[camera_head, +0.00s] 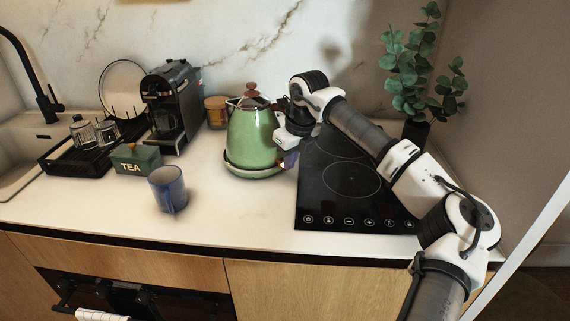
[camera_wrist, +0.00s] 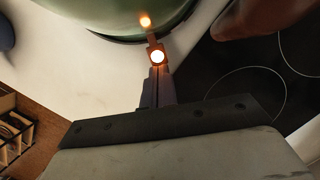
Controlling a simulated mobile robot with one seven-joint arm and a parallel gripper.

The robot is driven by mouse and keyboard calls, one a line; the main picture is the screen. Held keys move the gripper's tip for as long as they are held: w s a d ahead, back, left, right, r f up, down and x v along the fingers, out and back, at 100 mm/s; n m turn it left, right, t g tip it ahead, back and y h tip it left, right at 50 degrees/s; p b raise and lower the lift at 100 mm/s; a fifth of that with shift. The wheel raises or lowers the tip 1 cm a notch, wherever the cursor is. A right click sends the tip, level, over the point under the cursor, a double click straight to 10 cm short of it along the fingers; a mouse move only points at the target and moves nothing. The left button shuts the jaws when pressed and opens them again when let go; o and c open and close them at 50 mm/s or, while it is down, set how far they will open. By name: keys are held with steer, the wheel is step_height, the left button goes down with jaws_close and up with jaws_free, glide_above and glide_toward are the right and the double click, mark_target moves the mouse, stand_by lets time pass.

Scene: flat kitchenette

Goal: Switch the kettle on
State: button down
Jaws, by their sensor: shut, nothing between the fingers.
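The green kettle (camera_head: 252,138), with a wooden lid knob, stands upright on its round base (camera_head: 240,171) near the middle of the counter. In the wrist view its lower body (camera_wrist: 110,14) is at the top. My gripper (camera_head: 289,160) is low on the kettle's right side, its fingers shut and empty. In the wrist view the fingertips (camera_wrist: 156,72) are at a small switch lever (camera_wrist: 153,40) by the base. A bright orange light (camera_wrist: 157,57) glows there, with a second glow on the kettle body. Whether the fingertips touch the lever is unclear.
A black cooktop (camera_head: 345,190) lies right of the kettle, under my arm. A blue mug (camera_head: 167,189), green tea box (camera_head: 136,158), coffee machine (camera_head: 172,105) and dish rack (camera_head: 78,155) are to the left. The counter front is clear.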

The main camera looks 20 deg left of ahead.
steer(key=shift+s+d+r, duration=0.2)
steer(key=shift+s+d, duration=0.05)
steer(key=shift+d, duration=0.25)
steer(key=shift+s+d+r, duration=0.2)
steer(key=shift+s+d, duration=0.05)
steer(key=shift+d, duration=0.25)
steer(key=b+v, duration=0.2)
steer(key=v, duration=1.1)
steer(key=shift+r, duration=0.35)
steer(key=shift+s+d, duration=0.1)
